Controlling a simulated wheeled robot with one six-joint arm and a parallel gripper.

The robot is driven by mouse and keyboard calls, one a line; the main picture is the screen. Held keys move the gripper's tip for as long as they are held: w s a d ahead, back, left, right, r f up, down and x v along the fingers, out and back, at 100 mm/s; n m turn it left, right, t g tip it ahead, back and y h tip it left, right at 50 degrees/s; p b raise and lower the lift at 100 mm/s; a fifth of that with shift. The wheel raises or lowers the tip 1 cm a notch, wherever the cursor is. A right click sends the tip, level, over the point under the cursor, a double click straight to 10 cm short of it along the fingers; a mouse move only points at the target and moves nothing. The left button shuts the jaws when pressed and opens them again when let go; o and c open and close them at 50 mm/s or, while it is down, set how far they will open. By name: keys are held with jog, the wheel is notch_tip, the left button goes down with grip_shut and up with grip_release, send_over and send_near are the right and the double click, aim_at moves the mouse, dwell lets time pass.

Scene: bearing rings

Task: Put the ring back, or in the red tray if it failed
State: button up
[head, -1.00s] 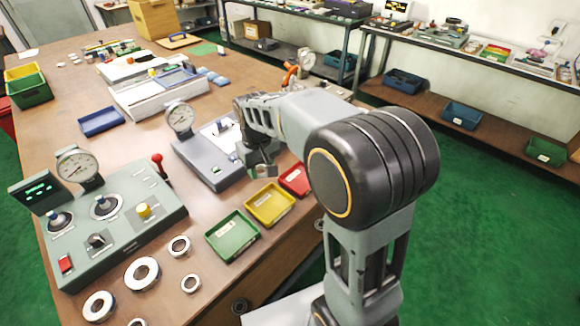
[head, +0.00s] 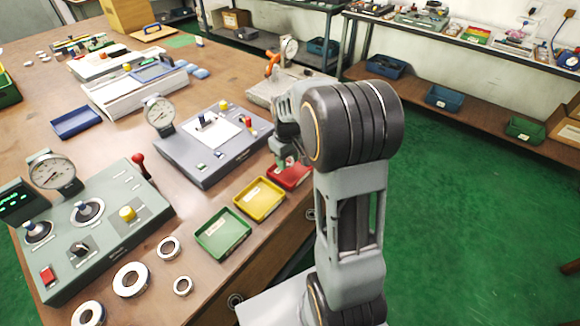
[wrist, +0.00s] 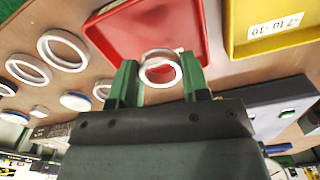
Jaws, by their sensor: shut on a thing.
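My gripper (wrist: 159,80) is shut on a small metal ring (wrist: 146,72), which sits between its green fingertips in the wrist view. The ring overlaps the near edge of the red tray (wrist: 112,50) there; its height above the tray is hard to tell. In the head view my gripper (head: 285,158) is at the red tray (head: 296,183), and the arm partly covers the tray. The held ring cannot be made out in the head view.
A yellow tray (head: 260,212) and a green tray (head: 224,252) stand in line with the red one. Several loose rings (head: 131,264) lie on the bench near the grey control panel (head: 110,235). A grey gauge fixture (head: 206,172) stands behind the trays.

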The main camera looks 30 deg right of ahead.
aim_at(290, 173)
jog(key=shift+d+f, duration=0.3)
jog(key=shift+f, duration=0.1)
jog(key=shift+d+f, duration=0.1)
jog(key=shift+f, duration=1.55)
jog(key=shift+f+b, duration=0.2)
jog(key=shift+b, duration=0.1)
jog(key=o, duration=1)
jog(key=shift+r, duration=0.1)
